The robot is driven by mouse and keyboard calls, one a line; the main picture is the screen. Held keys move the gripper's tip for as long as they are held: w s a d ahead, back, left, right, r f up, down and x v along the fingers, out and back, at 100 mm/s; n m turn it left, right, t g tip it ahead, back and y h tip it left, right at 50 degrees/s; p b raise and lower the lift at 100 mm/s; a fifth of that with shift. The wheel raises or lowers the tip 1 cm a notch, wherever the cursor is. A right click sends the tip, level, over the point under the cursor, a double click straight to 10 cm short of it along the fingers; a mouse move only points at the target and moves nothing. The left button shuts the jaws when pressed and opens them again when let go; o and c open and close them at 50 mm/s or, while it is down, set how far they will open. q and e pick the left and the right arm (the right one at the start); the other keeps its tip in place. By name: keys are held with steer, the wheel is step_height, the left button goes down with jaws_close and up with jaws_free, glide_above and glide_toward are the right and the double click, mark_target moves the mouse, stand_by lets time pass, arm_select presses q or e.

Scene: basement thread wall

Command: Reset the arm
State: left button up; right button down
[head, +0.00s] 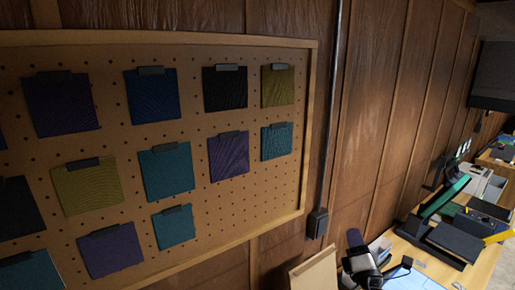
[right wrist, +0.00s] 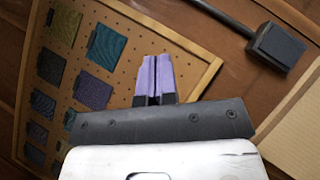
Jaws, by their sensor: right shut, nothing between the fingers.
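My left gripper is not in view.
The pegboard holds several clipped fabric swatches, such as a teal one (head: 166,170). A dark wall box (head: 317,223) with a conduit is right of it. A light board (head: 316,272) stands below. A cluttered desk (head: 428,269) is at right, with a dark monitor (head: 494,77) above.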

steer(key=s+r+m+g+h, duration=0.1)
steer(key=s+r+m+h, duration=0.4)
steer(key=m, duration=0.5)
steer(key=s+a+f+m+g+y+p, duration=0.1)
steer(key=s+a+f+m+g, duration=0.4)
steer(key=s+f+m+g, duration=0.4)
steer(key=s+f+m+g+y+p, duration=0.1)
steer(key=s+f+g, duration=0.2)
steer(key=s+f, duration=0.4)
steer(key=s+f+m+g+y+p, duration=0.1)
steer(key=s+f+g, duration=0.2)
steer(key=s+f, duration=0.5)
steer(key=s+f+m+g+y+p, duration=0.1)
steer(key=s+f+g, duration=0.2)
steer(key=s, duration=1.6)
step_height(320, 180, down, 4)
steer(key=shift+s+d+f+y, duration=0.15)
steer(key=shift+s+d+y, duration=0.15)
steer(key=shift+y, duration=0.1)
steer(key=shift+f, duration=0.15)
